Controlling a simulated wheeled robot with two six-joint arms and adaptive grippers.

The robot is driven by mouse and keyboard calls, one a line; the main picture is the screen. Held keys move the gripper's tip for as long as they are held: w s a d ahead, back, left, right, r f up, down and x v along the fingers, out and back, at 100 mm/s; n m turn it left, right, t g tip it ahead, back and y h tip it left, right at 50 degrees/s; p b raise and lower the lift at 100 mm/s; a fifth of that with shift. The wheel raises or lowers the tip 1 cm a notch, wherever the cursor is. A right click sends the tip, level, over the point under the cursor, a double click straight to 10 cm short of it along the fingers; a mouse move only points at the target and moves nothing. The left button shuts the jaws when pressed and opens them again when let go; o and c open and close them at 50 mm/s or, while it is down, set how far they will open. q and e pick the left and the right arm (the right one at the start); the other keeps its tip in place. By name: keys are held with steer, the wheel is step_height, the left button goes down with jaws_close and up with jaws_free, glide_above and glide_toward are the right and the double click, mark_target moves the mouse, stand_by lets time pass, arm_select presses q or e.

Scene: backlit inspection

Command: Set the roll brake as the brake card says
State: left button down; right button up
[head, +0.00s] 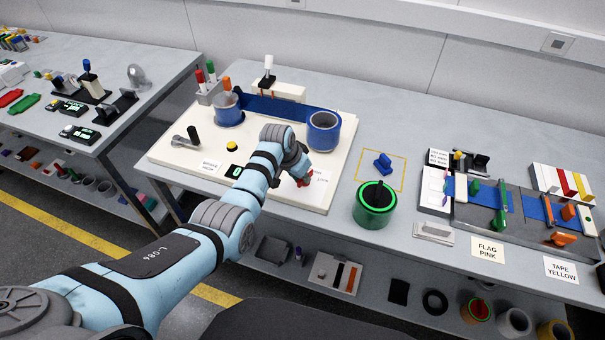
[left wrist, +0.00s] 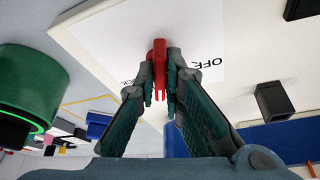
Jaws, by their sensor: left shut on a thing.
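The roll brake's red handle (left wrist: 158,62) stands on a white plate (left wrist: 205,50) in the left wrist view. The word OFF is readable beside it, and another word is partly hidden behind a finger. My left gripper (left wrist: 157,88) is shut on the red handle, one finger on each side. In the head view my left gripper (head: 300,175) covers most of the handle at the front of the cream board (head: 265,187). A white card (head: 208,166) lies left of my arm on that board; its first word looks like BRAKE, the rest is too small. My right gripper is out of view.
Blue film (head: 275,108) runs between two rolls (head: 323,131) behind my gripper. A black-handled lever (head: 193,135) and yellow button (head: 232,146) are left.

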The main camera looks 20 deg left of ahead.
arm_select(q)
steer(key=c, duration=1.7)
jaws_free()
steer(key=v, duration=1.2)
